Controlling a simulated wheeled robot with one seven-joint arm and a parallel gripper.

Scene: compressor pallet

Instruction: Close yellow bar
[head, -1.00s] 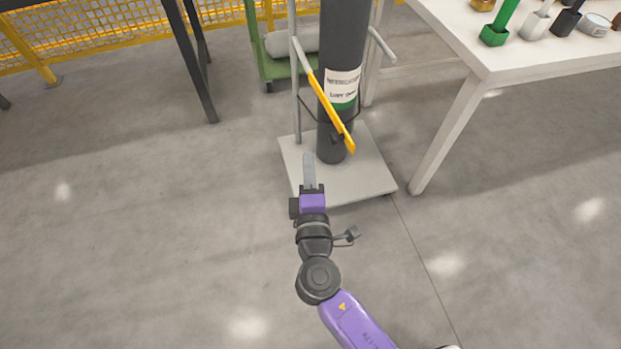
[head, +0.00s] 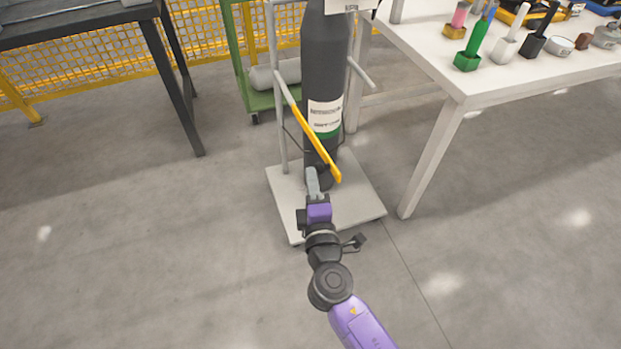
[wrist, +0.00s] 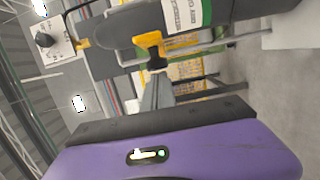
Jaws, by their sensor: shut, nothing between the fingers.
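The yellow bar (head: 317,145) slants down to the right across the front of a dark gas cylinder (head: 325,65) on a pallet cart. Its upper end meets the cart's left upright post, and its lower end hangs free beside the cylinder's lower part. My gripper (head: 312,173) is shut and empty, its fingertips just left of the bar's lower end. In the wrist view the yellow bar (wrist: 149,40) shows its end just beyond the fingers (wrist: 157,85). I cannot tell whether the fingertips touch the bar.
The cart's grey base plate (head: 357,195) lies below my gripper. A white table (head: 420,50) with tools and small pots stands at right. A dark table (head: 90,15) stands at left, and a green cart (head: 262,100) with a grey cylinder is behind. The left floor is clear.

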